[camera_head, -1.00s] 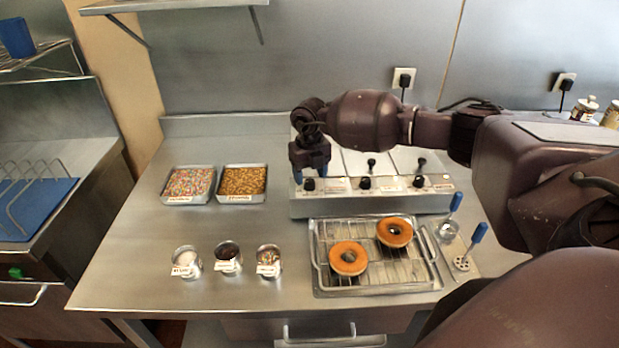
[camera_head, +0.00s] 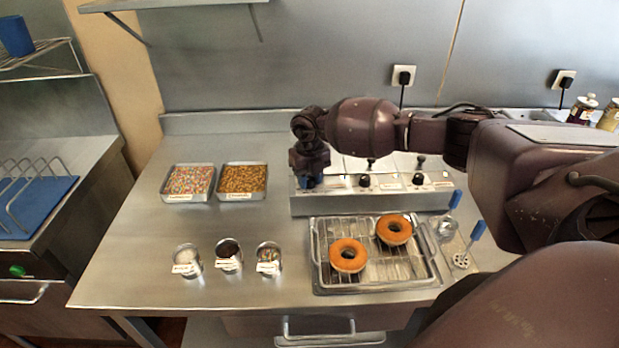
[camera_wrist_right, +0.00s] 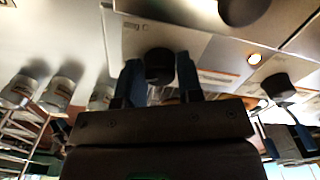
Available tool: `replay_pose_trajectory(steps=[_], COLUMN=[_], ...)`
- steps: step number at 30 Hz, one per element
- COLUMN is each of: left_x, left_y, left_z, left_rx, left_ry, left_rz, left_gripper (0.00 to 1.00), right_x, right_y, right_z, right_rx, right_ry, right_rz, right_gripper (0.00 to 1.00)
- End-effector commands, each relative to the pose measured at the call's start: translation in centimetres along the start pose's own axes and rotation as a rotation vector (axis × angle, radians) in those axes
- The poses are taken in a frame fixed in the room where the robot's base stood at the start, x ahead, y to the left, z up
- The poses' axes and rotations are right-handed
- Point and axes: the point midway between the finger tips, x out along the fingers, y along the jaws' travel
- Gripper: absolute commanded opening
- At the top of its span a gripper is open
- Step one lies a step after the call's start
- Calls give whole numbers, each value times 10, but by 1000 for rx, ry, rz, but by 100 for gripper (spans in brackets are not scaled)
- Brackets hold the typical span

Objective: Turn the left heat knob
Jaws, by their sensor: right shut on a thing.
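The heating unit (camera_head: 335,204) is a steel box with a row of black knobs on its sloped front. The left heat knob (camera_wrist_right: 159,66) shows dark and round in the right wrist view. My right gripper (camera_wrist_right: 161,76) has its blue fingers on both sides of this knob and is shut on it. In the head view, my right gripper (camera_head: 310,181) reaches down to the left end of the panel and largely hides the left knob. The middle knob (camera_head: 364,181) and right knob (camera_head: 418,179) are untouched. My left gripper is not in view.
A wire rack tray with two orange-glazed donuts (camera_head: 347,256) sits in front of the unit. Two sprinkle trays (camera_head: 190,182) and several small cups (camera_head: 186,258) are on the left. The counter between is clear.

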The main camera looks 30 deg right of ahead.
Motion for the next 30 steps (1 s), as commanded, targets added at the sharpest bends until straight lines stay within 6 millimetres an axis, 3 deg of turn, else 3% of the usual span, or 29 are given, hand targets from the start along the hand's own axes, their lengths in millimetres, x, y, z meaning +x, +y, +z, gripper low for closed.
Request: replay_pose_trajectory(steps=[11,30], left_x=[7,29], left_y=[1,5], left_z=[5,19], left_rx=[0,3], left_ry=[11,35], left_rz=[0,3], left_gripper=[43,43], right_x=[2,2], right_y=[0,0], right_z=[0,0], right_rx=[-125,-628], right_ry=[-2,1], right_rz=[-1,-1], right_gripper=[10,10])
